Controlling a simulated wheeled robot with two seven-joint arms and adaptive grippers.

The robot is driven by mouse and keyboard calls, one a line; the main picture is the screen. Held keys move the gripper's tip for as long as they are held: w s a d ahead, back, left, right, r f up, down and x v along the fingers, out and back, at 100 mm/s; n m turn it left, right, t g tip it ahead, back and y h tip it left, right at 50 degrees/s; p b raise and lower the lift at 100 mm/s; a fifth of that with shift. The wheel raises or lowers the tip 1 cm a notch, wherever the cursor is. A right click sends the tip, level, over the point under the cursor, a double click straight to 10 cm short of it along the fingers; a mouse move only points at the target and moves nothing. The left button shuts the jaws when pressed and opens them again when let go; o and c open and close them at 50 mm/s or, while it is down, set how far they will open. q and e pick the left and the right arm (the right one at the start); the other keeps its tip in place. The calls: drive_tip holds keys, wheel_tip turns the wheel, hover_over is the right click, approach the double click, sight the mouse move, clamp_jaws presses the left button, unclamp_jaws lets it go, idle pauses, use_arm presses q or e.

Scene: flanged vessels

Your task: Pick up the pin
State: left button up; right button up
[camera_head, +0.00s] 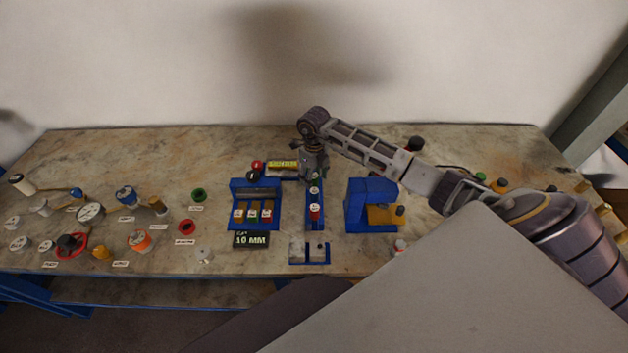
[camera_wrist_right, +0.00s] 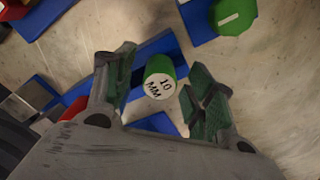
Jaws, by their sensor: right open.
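The pin looks like a green cylinder (camera_wrist_right: 159,82) with a white top marked "10 MM". In the wrist view it stands between the two green-padded fingers of my right gripper (camera_wrist_right: 161,92), with a gap on each side. In the head view my right gripper (camera_head: 314,170) points down over the far part of a narrow blue rack (camera_head: 315,222). A pin with a red body (camera_head: 315,212) shows nearer in that rack. The gripper partly hides the far end of the rack. My left gripper is not in view.
A blue holder (camera_head: 262,191) with several labelled pieces and a "10 MM" display (camera_head: 251,240) stand left of the rack. A blue block (camera_head: 371,198) stands right of it. Several knobs and vessels crowd the left of the table (camera_head: 340,258).

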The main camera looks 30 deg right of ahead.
drive_tip(key=shift+c, duration=0.4)
drive_tip(key=c, duration=1.1)
drive_tip(key=shift+r, duration=0.1)
wheel_tip(320, 180, up, 10)
drive_tip(key=shift+f+b, duration=0.1)
drive_tip(key=shift+b, duration=0.6)
